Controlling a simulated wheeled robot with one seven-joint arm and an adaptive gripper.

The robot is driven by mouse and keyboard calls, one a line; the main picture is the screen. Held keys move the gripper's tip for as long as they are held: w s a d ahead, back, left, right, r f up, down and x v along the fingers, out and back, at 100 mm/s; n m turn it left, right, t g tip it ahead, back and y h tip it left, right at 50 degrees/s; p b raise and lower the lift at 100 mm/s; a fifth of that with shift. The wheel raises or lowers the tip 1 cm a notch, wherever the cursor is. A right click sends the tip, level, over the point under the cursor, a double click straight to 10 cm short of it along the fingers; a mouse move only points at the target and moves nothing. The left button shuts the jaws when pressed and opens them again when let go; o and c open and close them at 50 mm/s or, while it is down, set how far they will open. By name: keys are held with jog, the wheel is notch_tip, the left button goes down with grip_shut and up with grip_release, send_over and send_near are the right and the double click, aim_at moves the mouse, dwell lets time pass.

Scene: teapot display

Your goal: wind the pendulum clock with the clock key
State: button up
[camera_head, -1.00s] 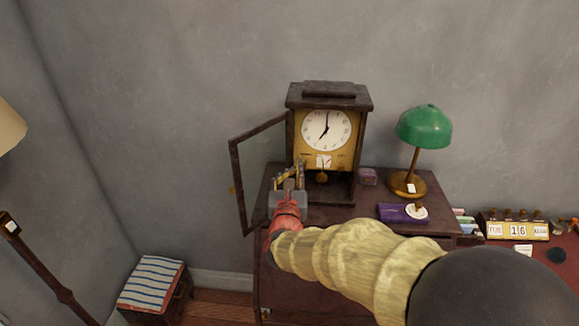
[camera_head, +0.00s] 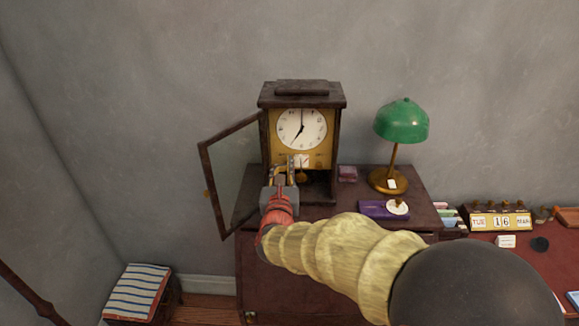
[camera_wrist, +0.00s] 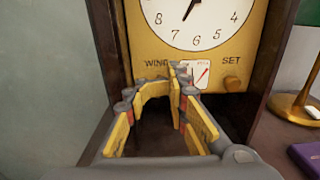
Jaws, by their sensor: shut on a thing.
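The pendulum clock (camera_head: 320,100) stands upright on the dark cabinet, its glass door (camera_head: 232,175) swung open to the left. The wrist view shows its white dial (camera_wrist: 200,18), with WIND and SET lettered on the brass plate (camera_wrist: 145,42) below. My gripper (camera_head: 281,163) is in front of the lower left of this plate. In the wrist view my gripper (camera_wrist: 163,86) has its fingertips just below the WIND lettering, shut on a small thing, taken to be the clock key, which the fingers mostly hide. Contact with the winding hole cannot be told.
A small gauge with a red needle (camera_wrist: 202,74) and a brass knob (camera_wrist: 232,84) sit right of the fingers. A green lamp (camera_head: 402,122), a purple book (camera_head: 376,209) and a small box (camera_head: 347,173) stand to the right on the cabinet (camera_head: 420,195).

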grip_shut()
jog(key=o, duration=0.5)
grip_release()
jog(key=shift+o, duration=0.2)
jog(key=s, duration=1.2)
jog(key=shift+a, duration=0.2)
jog(key=shift+d, duration=0.1)
